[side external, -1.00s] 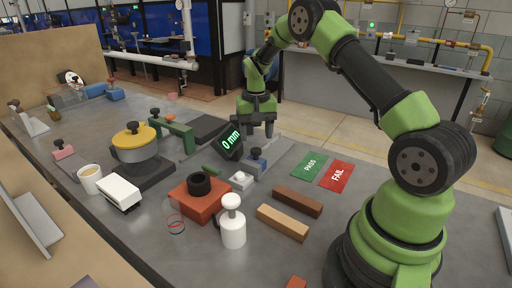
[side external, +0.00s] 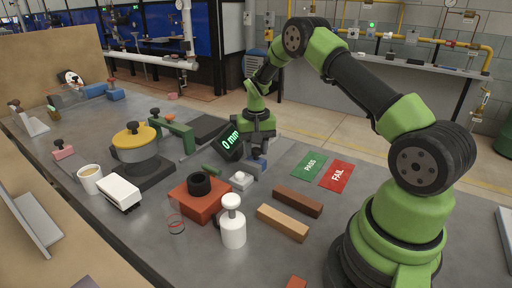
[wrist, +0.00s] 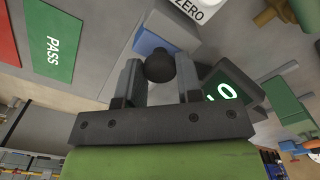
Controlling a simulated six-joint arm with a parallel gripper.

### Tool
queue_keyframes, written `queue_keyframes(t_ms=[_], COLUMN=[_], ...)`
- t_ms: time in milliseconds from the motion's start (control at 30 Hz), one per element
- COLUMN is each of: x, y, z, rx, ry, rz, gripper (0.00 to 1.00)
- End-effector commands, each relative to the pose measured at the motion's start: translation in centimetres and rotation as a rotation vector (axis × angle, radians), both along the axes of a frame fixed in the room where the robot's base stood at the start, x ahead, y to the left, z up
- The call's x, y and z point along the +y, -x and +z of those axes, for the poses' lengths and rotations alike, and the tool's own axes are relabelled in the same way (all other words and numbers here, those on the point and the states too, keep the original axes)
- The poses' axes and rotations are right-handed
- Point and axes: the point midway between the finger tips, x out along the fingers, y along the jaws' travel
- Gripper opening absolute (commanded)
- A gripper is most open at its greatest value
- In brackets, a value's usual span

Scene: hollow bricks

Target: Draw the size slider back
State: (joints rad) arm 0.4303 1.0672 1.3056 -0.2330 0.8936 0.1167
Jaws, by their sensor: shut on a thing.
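The size slider is a blue block with a dark round knob; in the wrist view its blue side (wrist: 148,43) shows just beyond my fingers. My gripper (side external: 262,157) points down over it, and in the wrist view the gripper (wrist: 160,75) has a finger on each side of the dark knob (wrist: 160,66), shut on it. In the side view the fingers hide most of the knob. The dark display (side external: 231,141) beside the slider reads 0 mm; part of it also shows in the wrist view (wrist: 225,92).
A white ZERO button (side external: 241,180) sits in front of the slider. Green PASS (side external: 309,165) and red FAIL (side external: 337,175) cards lie to the right. Nearer are a dark brown brick (side external: 298,201), a tan brick (side external: 283,222), a red block (side external: 199,202) and a white bottle (side external: 232,229).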

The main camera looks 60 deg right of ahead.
Motion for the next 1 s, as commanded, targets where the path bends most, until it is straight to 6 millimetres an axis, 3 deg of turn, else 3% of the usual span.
queue_keyframes(t_ms=[133, 400, 600, 1000], x=[-1.3, -6.6, -9.2, -11.3], y=[-0.1, -0.2, -0.3, -0.1], z=[0.0, -0.1, -0.1, -0.1], rx=[-0.003, -0.003, -0.001, -0.001], ry=[0.001, 0.003, 0.004, 0.001], rz=[-0.004, -0.005, 0.001, 0.003], gripper=[0.0, 0.0, 0.0, 0.0])
